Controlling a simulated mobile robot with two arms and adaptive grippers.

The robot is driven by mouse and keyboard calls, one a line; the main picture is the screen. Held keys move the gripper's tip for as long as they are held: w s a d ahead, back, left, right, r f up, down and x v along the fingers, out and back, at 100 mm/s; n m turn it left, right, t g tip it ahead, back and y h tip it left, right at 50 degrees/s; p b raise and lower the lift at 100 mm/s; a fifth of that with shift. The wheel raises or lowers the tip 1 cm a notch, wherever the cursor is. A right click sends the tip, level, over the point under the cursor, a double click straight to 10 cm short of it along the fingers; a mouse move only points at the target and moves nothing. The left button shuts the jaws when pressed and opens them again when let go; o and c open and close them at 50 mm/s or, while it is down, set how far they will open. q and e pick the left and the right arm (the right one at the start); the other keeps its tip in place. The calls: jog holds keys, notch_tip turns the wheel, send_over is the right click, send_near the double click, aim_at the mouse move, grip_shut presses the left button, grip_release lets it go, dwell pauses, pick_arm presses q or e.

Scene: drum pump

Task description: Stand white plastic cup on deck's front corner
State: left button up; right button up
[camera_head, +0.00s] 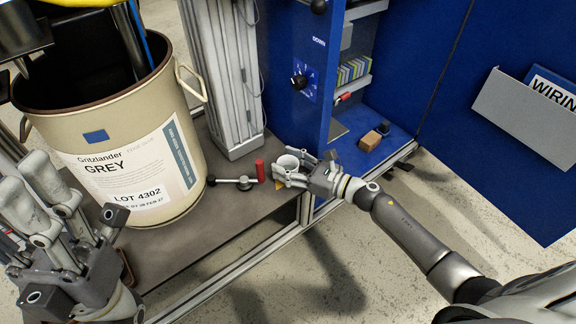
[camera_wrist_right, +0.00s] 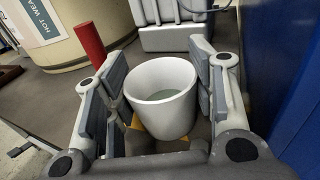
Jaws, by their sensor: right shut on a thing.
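The white plastic cup (camera_head: 289,161) is upright between the fingers of my right gripper (camera_head: 291,172), over the deck (camera_head: 235,212) near its front right corner. In the right wrist view the cup (camera_wrist_right: 163,103) has a grey finger pad against each side, and its open top faces the camera. My right gripper (camera_wrist_right: 160,92) is shut on it. Yellow patches (camera_head: 279,184) show just below the cup. I cannot tell whether the cup's base touches the deck. My left gripper (camera_head: 82,205) is at the lower left, in front of the drum; its opening is unclear.
A beige drum (camera_head: 75,125) stands on the deck at left. A red upright handle (camera_head: 260,171) and a metal lever (camera_head: 238,182) are close left of the cup. A grey column (camera_head: 228,90) and a blue cabinet (camera_head: 298,120) rise behind. Floor lies beyond the deck's front edge.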

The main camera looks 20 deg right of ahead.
jog(key=shift+f, duration=0.15)
jog(key=o, duration=0.6)
